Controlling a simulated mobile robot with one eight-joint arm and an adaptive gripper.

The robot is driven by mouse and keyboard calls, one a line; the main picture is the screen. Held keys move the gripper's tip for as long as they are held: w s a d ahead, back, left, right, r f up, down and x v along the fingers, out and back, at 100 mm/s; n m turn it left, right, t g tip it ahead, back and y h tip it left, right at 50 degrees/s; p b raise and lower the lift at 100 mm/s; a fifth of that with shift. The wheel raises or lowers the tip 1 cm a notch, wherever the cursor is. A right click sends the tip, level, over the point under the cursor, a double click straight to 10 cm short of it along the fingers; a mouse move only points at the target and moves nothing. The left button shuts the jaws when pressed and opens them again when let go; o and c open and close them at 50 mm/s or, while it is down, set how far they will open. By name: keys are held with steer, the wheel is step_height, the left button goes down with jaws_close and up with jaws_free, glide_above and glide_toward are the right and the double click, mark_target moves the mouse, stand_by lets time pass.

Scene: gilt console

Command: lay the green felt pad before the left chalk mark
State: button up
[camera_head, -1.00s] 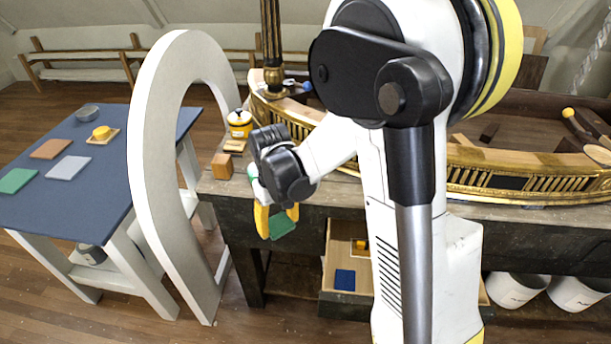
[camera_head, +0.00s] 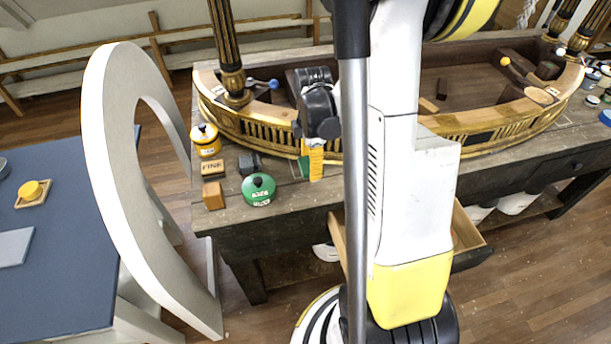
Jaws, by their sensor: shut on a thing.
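My gripper (camera_head: 314,174) has yellow fingers pointing down over the worktop of the dark bench (camera_head: 285,202), in front of the gilt console. It is shut on the green felt pad (camera_head: 304,167), which shows as a small green patch at the left of the fingers. Most of the pad is hidden by the fingers. I cannot tell whether the pad touches the worktop. A faint pale streak lies on the wood just left of the pad; I cannot tell whether it is a chalk mark.
The gilt console (camera_head: 262,126) curves behind. A pale arch (camera_head: 112,170) and a blue table (camera_head: 75,270) are further left.

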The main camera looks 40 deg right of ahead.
mark_target(311, 184)
step_height(311, 184, down, 7)
steer(key=shift+r+b, duration=0.15)
steer(key=shift+b, duration=0.7)
steer(key=o, duration=0.9)
steer(key=shift+f, duration=0.2)
